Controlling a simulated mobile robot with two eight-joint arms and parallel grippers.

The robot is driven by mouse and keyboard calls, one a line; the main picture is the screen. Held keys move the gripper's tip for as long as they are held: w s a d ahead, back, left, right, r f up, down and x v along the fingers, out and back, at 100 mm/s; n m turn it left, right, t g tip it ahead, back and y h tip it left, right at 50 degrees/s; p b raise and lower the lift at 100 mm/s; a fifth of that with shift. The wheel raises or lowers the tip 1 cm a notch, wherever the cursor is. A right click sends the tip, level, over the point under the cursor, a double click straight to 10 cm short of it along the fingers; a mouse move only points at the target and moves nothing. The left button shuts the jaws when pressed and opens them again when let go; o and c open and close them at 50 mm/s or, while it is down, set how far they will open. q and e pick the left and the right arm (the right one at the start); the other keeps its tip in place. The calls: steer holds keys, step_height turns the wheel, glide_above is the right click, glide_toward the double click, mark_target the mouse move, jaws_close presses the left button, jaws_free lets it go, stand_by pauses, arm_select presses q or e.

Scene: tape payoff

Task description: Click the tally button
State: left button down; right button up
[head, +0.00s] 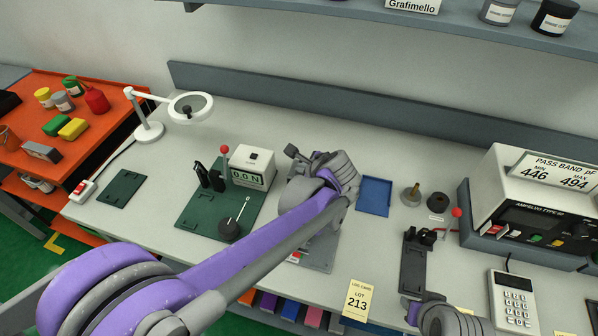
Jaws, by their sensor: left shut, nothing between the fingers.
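My left arm reaches in from the lower left across the bench. Its gripper (292,153) is shut and empty, above the bench between the force gauge and the blue tray. I cannot make out a tally button for sure; my left arm and wrist cover part of the bench there. A grey plate (322,252) shows partly beneath that arm, with a small red and white piece (294,257) at its left edge. A grey and purple part of my right arm shows at the bottom right, but its fingers do not.
A force gauge (252,166) on a green base (196,208) stands left of my wrist. A blue tray (374,196), a dark lever fixture (413,265), a white meter (540,185) and a calculator (513,302) lie right. A lot card (357,299) is in front.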

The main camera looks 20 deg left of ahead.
arm_select(q)
steer(key=shift+f, duration=0.2)
arm_select(e)
steer(key=shift+f, duration=0.15)
arm_select(q)
steer(key=shift+r, duration=0.15)
steer(key=shift+r+p, duration=0.45)
steer(key=shift+r, duration=0.3)
arm_select(e)
steer(key=shift+w+r, duration=0.2)
steer(key=shift+r, duration=0.45)
